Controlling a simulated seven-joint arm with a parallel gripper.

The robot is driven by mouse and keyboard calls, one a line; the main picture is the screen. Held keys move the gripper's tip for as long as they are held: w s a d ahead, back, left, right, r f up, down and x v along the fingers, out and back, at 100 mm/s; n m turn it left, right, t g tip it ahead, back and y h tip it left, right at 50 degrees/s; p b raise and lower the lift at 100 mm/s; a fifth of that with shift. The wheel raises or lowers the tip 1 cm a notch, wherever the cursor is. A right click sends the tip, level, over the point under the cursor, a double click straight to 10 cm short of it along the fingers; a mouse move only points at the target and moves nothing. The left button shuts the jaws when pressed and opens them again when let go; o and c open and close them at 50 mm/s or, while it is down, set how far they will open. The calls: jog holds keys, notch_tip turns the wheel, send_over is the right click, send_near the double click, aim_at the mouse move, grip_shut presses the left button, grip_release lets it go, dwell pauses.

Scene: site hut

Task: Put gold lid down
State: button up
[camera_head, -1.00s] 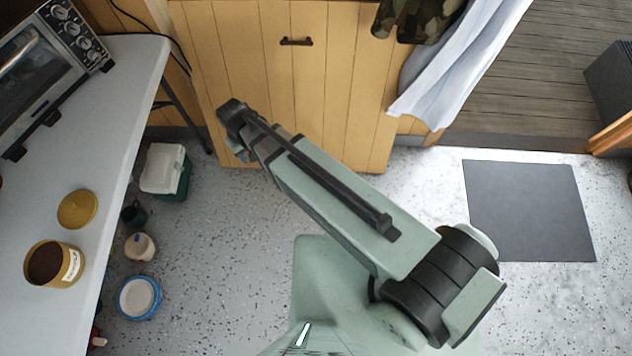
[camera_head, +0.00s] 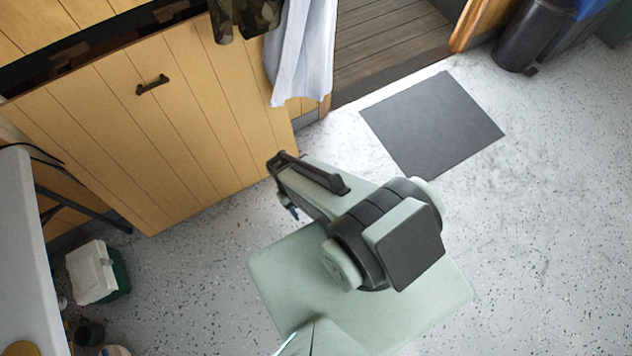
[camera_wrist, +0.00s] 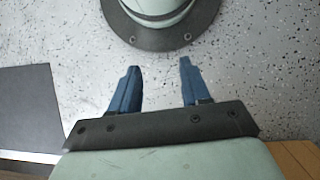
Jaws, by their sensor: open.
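The gold lid (camera_head: 20,349) lies on the white table at the lower left of the head view, with only its upper edge inside the picture. The open gold tin that stood beside it is out of view. My gripper (camera_wrist: 159,66) is open in the wrist view, with two blue fingers apart and nothing between them. In the head view, a blue fingertip shows below the arm's end (camera_head: 292,212), over the floor and well away from the lid.
The white table (camera_head: 18,240) runs along the left edge. A white and green cooler (camera_head: 97,272) and a dark mug (camera_head: 90,332) stand on the floor beside it. A dark mat (camera_head: 432,122) and bin (camera_head: 528,40) are right. The floor between is clear.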

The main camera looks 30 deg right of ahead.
jog(key=s+d+m+g, duration=0.1)
jog(key=s+d, duration=0.2)
jog(key=s, duration=0.2)
jog(key=shift+s+f+y, duration=0.3)
jog(key=shift+f+y, duration=0.1)
jog(key=shift+f, duration=0.05)
